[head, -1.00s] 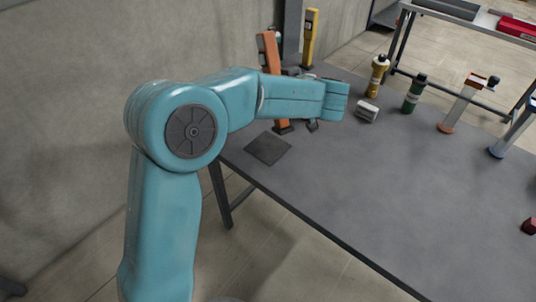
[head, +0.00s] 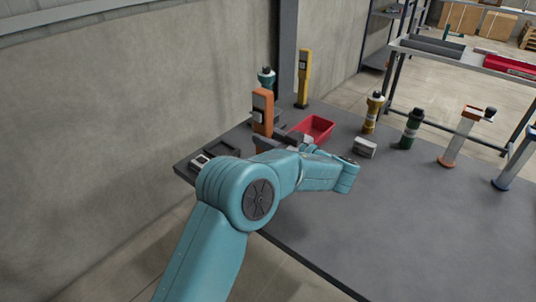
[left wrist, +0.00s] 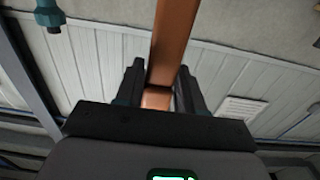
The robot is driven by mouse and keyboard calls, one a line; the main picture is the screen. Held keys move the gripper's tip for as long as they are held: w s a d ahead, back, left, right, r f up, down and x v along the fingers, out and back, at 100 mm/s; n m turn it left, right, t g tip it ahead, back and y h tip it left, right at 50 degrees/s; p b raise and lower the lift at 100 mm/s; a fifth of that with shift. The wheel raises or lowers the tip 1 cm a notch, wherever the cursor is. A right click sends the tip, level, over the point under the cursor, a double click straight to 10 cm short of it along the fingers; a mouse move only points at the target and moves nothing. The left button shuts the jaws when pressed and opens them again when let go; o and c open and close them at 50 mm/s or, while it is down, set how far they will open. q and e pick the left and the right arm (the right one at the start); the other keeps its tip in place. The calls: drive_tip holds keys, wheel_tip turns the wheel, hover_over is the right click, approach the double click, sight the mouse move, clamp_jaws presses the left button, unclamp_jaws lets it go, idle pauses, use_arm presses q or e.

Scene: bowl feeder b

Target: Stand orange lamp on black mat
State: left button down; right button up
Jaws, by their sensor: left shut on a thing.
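The orange lamp (head: 263,112) stands nearly upright at the far left part of the grey table in the head view. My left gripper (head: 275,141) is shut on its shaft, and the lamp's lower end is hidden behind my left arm. In the left wrist view, the orange shaft (left wrist: 173,45) runs up between the dark fingers of the gripper (left wrist: 160,92). I cannot tell whether the lamp touches anything below. My right gripper is not in view.
A red bin (head: 316,128), a teal-capped item (head: 266,78) and a yellow lamp (head: 303,78) stand behind. A grey box (head: 364,148), a yellow bottle (head: 373,112) and a green bottle (head: 411,129) are to the right. A dark frame (head: 222,151) lies left. The table's front middle is clear.

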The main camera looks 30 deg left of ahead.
use_arm(q)
wheel_tip(320, 180, down, 4)
drive_tip(key=shift+s+f, duration=0.1)
drive_tip(key=shift+f, duration=0.5)
drive_tip(key=shift+f, duration=0.1)
drive_tip(key=c, duration=0.7)
unclamp_jaws()
